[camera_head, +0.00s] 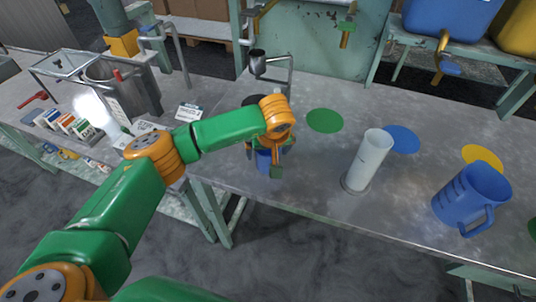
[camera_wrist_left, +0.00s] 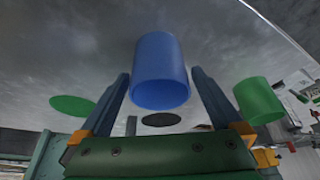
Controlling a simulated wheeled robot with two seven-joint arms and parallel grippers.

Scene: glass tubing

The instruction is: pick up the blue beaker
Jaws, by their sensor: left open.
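The blue beaker (camera_wrist_left: 162,70) sits in the middle of the left wrist view, between the two fingers of my left gripper (camera_wrist_left: 161,82). The gripper is open, with a finger on each side and a gap to the beaker. In the head view, my left gripper (camera_head: 268,168) points down near the table's front edge. The blue beaker (camera_head: 264,158) is partly hidden there behind the gripper and wrist. My right gripper is not in view.
A green beaker (camera_wrist_left: 258,100) stands close beside in the wrist view. A tall white cylinder (camera_head: 369,160) and a blue jug (camera_head: 472,195) stand to the right. Flat green (camera_head: 325,120), blue (camera_head: 402,139) and yellow (camera_head: 482,158) discs lie on the grey table.

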